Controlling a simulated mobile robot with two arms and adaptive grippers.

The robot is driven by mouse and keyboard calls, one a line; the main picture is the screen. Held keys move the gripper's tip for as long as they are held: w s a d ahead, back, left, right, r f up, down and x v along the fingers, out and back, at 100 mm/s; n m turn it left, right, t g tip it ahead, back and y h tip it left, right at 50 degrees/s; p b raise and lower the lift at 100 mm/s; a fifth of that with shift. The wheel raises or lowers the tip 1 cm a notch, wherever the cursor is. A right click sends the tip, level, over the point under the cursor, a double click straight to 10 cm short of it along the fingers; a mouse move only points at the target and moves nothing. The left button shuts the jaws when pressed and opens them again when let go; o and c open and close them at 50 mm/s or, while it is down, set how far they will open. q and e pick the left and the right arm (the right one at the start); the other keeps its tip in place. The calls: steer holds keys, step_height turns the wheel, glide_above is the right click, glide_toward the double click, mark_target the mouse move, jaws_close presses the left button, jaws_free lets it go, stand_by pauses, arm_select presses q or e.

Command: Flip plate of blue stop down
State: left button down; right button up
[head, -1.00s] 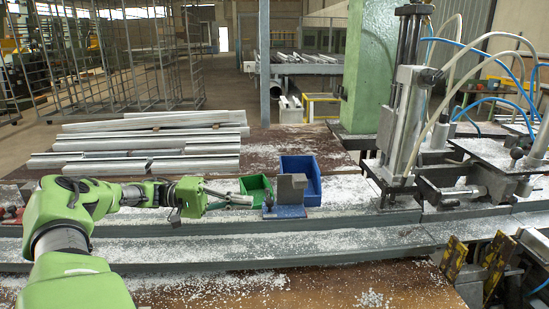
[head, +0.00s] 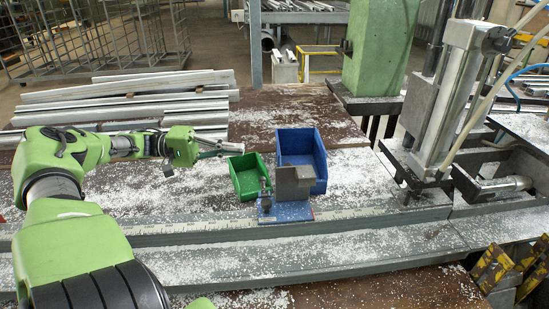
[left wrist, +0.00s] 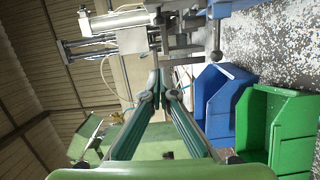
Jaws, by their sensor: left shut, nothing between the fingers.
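The blue stop (head: 285,212) sits on the near edge of the bench, by the measuring rail. Its grey metal plate (head: 292,183) stands upright above the blue base. My left gripper (head: 240,148) is shut and empty. In the head view its tips are up and left of the plate, over the back of the green bin, apart from the stop. In the left wrist view the shut fingertips (left wrist: 157,85) are in the middle, with nothing between them. My right gripper is not in view.
A green bin (head: 246,182) and a blue bin (head: 316,150) stand right behind the stop. Metal profiles (head: 120,100) lie at the back left. A clamp with an upright cylinder (head: 450,95) stands at the right. White chips cover the bench.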

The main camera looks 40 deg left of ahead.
mark_target(293, 185)
arm_select(q)
steer(key=w+d+p, duration=0.3)
steer(key=w+d, duration=0.1)
steer(key=d, duration=0.6)
steer(key=shift+w+d+f, duration=0.15)
steer(key=shift+d+f, duration=0.1)
steer(key=shift+d, duration=0.1)
stand_by(0.3)
